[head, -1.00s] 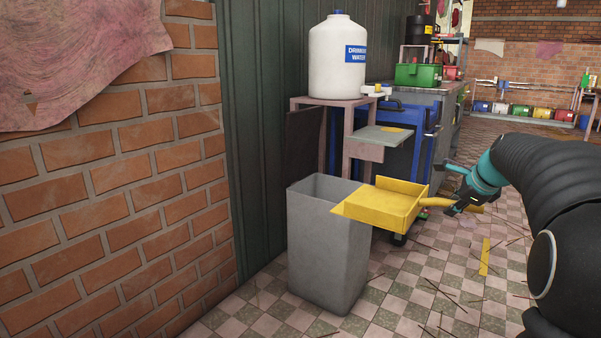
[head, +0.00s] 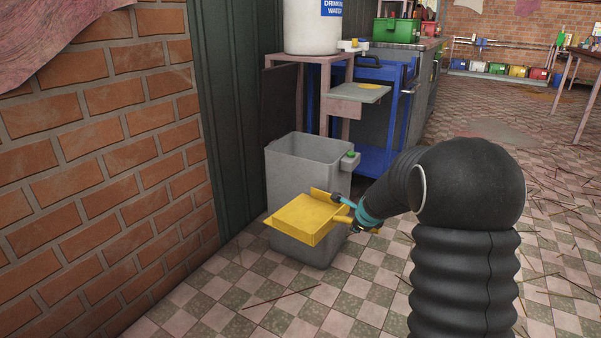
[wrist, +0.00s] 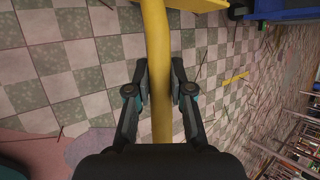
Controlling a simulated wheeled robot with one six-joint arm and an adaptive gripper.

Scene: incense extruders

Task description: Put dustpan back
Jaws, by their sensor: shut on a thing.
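The yellow dustpan (head: 303,214) is held in the air in front of the grey bin (head: 297,155), covering part of the bin's front wall. My gripper (head: 354,221) is at the dustpan's right side. In the wrist view my gripper (wrist: 160,88) is shut on the dustpan's yellow handle (wrist: 157,35), one finger on each side. Only an edge of the pan (wrist: 195,4) shows at the top of the wrist view. A small grey bracket with a green spot (head: 350,161) is on the bin's right rim.
A brick wall (head: 100,150) is close on the left. A pink stand (head: 345,95) with a white water tank (head: 313,25) is behind the bin, beside a blue cart (head: 385,130). The checkered floor (head: 240,300) in front is clear apart from thin sticks.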

